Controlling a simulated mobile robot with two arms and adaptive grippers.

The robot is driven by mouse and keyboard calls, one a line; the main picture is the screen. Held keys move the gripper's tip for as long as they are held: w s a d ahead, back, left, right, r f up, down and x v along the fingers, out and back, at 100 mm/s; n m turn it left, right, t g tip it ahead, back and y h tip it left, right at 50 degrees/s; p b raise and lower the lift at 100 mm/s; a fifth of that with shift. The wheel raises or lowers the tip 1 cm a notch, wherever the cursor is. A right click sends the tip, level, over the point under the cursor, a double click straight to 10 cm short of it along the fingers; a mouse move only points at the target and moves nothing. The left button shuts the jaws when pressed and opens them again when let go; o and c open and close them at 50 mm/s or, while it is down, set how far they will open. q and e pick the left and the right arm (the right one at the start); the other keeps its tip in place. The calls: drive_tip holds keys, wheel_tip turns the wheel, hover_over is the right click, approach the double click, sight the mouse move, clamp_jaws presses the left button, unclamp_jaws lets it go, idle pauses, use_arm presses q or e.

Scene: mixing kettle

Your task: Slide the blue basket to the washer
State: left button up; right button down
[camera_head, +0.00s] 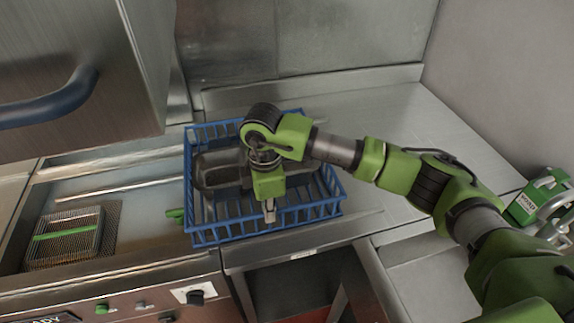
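The blue basket (215,237) sits at the left end of the steel counter, beside the washer, and holds grey metal pans (218,172). The washer (70,70) is the steel machine at the left, with its raised hood and dark blue handle (50,103). My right arm reaches in from the right across the basket. My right gripper (269,212) points down at the basket's front side, and its fingertips overlap the front rim in this view. Whether they grip it I cannot tell. My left gripper is not in view.
A small wire basket (66,236) lies in the washer's bed at left. The steel counter (400,125) to the right is clear behind my arm. A green-and-white object (540,197) stands far right.

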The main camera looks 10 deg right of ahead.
drive_tip(key=a+b, duration=0.2)
drive_tip(key=a, duration=0.6)
drive_tip(key=a+b, duration=0.3)
drive_tip(key=a, duration=0.6)
drive_tip(key=s+a+b, duration=0.1)
drive_tip(key=a+b, duration=0.1)
drive_tip(key=a, duration=0.6)
drive_tip(key=shift+a, duration=0.35)
drive_tip(key=shift+w+a+r+b, duration=0.1)
drive_tip(key=shift+a+b, duration=0.25)
drive_tip(key=shift+a, duration=0.2)
